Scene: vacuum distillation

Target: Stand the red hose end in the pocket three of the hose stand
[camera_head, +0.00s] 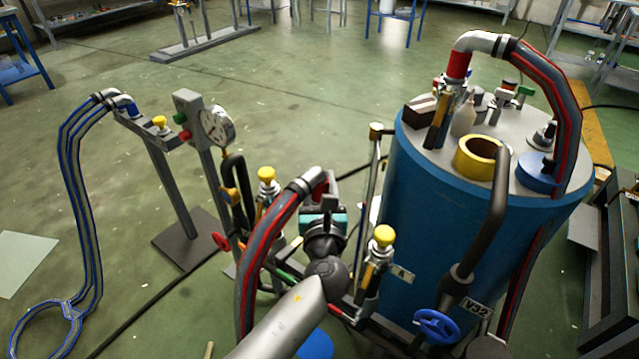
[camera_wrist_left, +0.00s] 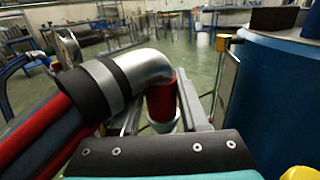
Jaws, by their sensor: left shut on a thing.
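My left gripper (camera_head: 328,188) is shut on the red hose end, and its arm comes in from the bottom of the head view. The red hose end (camera_wrist_left: 161,101) points down between the two fingers in the left wrist view, below a silver elbow (camera_wrist_left: 140,66). Its grey and red hose (camera_head: 262,240) arches down to the left of my arm. A grey stand (camera_head: 172,185) stands to the left of the gripper, apart from it. A blue hose end (camera_head: 126,104) sits at its top. I cannot make out numbered pockets. My right gripper is out of view.
A blue vessel (camera_head: 430,225) stands close on the right, with another red-striped hose (camera_head: 566,110) on its lid. A gauge (camera_head: 217,126) and yellow-capped valves (camera_head: 383,236) stand near the gripper. A blue-striped hose (camera_head: 78,200) hangs at left. Green floor beyond is open.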

